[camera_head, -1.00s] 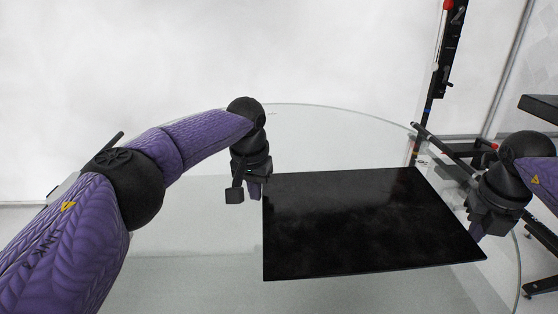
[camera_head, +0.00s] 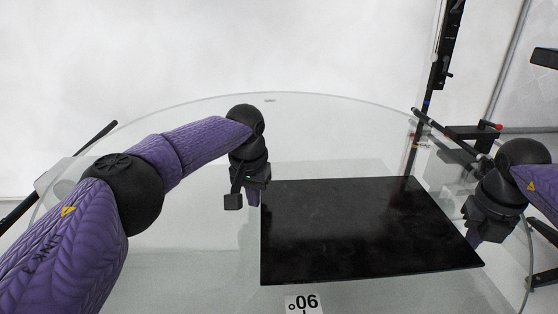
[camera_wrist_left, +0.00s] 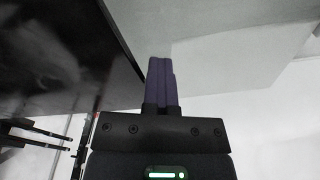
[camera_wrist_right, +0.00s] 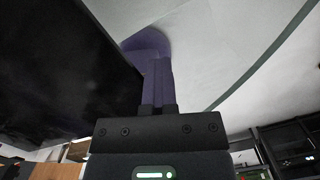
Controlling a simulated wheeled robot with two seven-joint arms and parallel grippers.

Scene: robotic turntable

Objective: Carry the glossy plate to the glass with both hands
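The glossy black plate (camera_head: 365,230) lies flat between my two hands in the head view, over the large clear round glass (camera_head: 340,102). It fills the upper left of both the left wrist view (camera_wrist_left: 55,50) and the right wrist view (camera_wrist_right: 50,65). My left gripper (camera_head: 253,197) points down at the plate's left edge; its purple fingers (camera_wrist_left: 160,85) are together, beside the edge. My right gripper (camera_head: 473,238) is at the right edge, its fingers (camera_wrist_right: 157,80) also together beside the plate. Contact with the edges is hard to see.
A white label (camera_head: 303,304) with black figures shows below the plate's front edge. A black upright post (camera_head: 434,80) and a black rod frame (camera_head: 470,140) stand behind right. The glass left of and behind the plate is clear.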

